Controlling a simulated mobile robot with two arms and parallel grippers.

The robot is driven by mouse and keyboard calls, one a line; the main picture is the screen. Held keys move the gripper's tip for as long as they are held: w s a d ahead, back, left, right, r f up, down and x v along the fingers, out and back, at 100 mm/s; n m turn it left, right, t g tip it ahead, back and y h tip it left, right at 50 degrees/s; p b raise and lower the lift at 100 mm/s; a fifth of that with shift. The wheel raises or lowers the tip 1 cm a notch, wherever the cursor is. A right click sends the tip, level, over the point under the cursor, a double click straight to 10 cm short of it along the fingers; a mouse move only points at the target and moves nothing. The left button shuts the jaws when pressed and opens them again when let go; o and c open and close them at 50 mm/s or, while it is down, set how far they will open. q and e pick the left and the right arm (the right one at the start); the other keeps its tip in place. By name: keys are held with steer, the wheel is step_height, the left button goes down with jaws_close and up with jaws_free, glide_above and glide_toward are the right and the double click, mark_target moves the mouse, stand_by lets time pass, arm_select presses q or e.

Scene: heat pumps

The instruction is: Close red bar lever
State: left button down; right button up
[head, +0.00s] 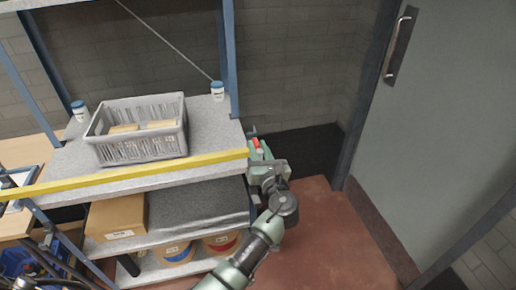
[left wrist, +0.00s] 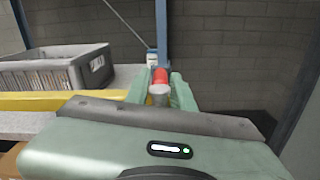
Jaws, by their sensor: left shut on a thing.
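The red lever (head: 257,143) is at the right end of the yellow bar (head: 140,174), by the shelf's right side. In the left wrist view the lever is a short red cylinder (left wrist: 160,75) with a grey end toward me. My left gripper (head: 260,150) reaches up from below and is shut on the lever, with one green finger on each side of it. In the left wrist view the yellow bar (left wrist: 60,101) runs off to the left. The lever's pivot is hidden by the gripper. My right gripper is not in view.
A grey crate (head: 138,146) and two small jars stand on the upper shelf. A cardboard box (head: 117,216) and buckets (head: 222,242) are below. A blue post (head: 229,60) rises beside the lever. A grey door (head: 440,130) stands right; red floor (head: 335,245) is clear.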

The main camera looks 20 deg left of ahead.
arm_select(q)
steer(key=c, duration=1.3)
jaws_free()
steer(key=shift+c, duration=0.2)
steer(key=b+v, duration=0.1)
steer(key=v, duration=0.7)
steer(key=shift+b, duration=0.3)
steer(key=shift+a, duration=0.1)
